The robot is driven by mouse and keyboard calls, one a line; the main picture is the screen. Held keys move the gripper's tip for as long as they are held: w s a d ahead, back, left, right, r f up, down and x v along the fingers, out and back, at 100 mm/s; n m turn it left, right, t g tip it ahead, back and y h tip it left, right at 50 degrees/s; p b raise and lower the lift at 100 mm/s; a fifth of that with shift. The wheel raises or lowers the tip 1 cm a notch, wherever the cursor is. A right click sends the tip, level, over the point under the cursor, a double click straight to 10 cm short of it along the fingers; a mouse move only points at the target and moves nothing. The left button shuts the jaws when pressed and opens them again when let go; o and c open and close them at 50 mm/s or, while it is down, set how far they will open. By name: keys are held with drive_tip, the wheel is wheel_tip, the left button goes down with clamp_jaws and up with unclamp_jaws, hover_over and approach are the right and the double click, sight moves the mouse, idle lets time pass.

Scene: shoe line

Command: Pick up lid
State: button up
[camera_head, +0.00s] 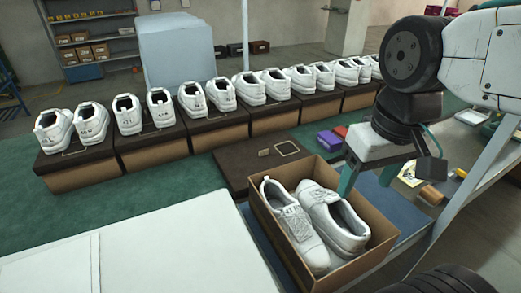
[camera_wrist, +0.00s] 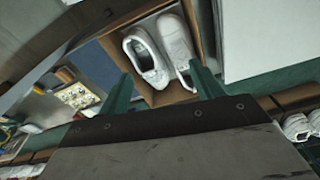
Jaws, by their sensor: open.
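A dark brown flat lid (camera_head: 232,178), with a pale square outline and a small tan mark on top, lies behind the open shoe box. The brown shoe box (camera_head: 276,245) is open and holds a pair of white shoes (camera_head: 308,226). My gripper (camera_head: 366,186) is open and empty, with its green fingers spread, above the box's right rear corner and to the right of the lid. In the wrist view, the fingers (camera_wrist: 155,68) show spread with the open box and shoes beyond them. I cannot make out the lid in the wrist view.
A row of brown boxes (camera_head: 152,153) topped with several white shoes runs behind the lid. A white table (camera_head: 150,250) fills the front left. A purple box (camera_head: 328,140) and a red one sit right of the lid. A metal rail (camera_head: 455,205) slopes at right.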

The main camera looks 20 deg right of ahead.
drive_tip(key=w, duration=1.4)
drive_tip(key=n+t, duration=0.2)
hover_over(264, 156)
drive_tip(key=s, duration=0.2)
wheel_tip(264, 156, down, 20)
drive_tip(key=shift+y, duration=0.3)
drive_tip(key=x, duration=0.7)
drive_tip(key=shift+s+d, duration=0.15)
drive_tip(key=shift+d, duration=0.2)
drive_tip(key=shift+f, duration=0.6)
drive_tip(key=c, duration=1.1)
